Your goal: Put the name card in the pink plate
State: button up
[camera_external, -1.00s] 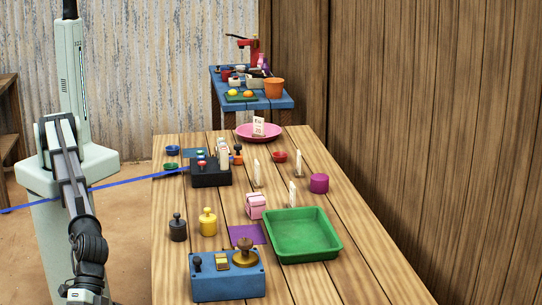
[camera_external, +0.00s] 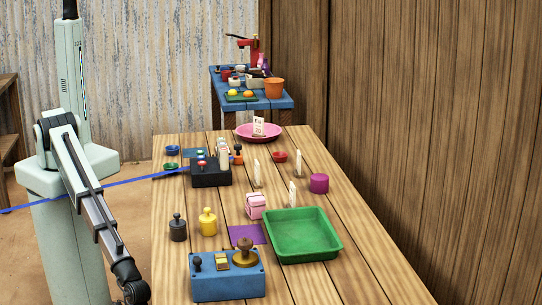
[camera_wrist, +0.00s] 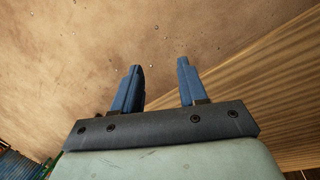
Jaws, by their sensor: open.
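The pink plate (camera_external: 240,134) lies at the far end of the wooden table. A white card with printed marks (camera_external: 259,126) stands upright in or just in front of it; I cannot tell which. Two more thin white cards stand on the table, one near the middle (camera_external: 257,173) and one behind the green tray (camera_external: 292,193). The writing is too small to tell which is the name card. My gripper (camera_wrist: 160,82) is open and empty in the wrist view, above the ground beside the table edge. It is outside the external view.
A green tray (camera_external: 336,247), a blue box with knobs (camera_external: 228,286), a black box with a red button (camera_external: 210,177), black (camera_external: 178,229) and yellow (camera_external: 208,223) weights, a pink block (camera_external: 256,206) and a purple cylinder (camera_external: 319,183) occupy the table. Its right side is mostly clear.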

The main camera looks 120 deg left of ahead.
jog(key=s+a+f+m+g+y, duration=0.1)
jog(key=s+a+f+g, duration=0.15)
jog(key=s+a, duration=0.65)
jog(key=s+a+f+g+y, duration=0.1)
jog(key=s+a+f, duration=0.3)
jog(key=s+a, duration=0.5)
jog(key=s+a+g, duration=0.1)
jog(key=s+a, duration=0.2)
jog(key=s, duration=0.8)
jog(key=s+a+r+m+g, duration=0.1)
jog(key=s+a+g, duration=0.1)
jog(key=s, duration=1)
jog(key=shift+a+r, duration=0.2)
jog(key=shift+a, duration=0.5)
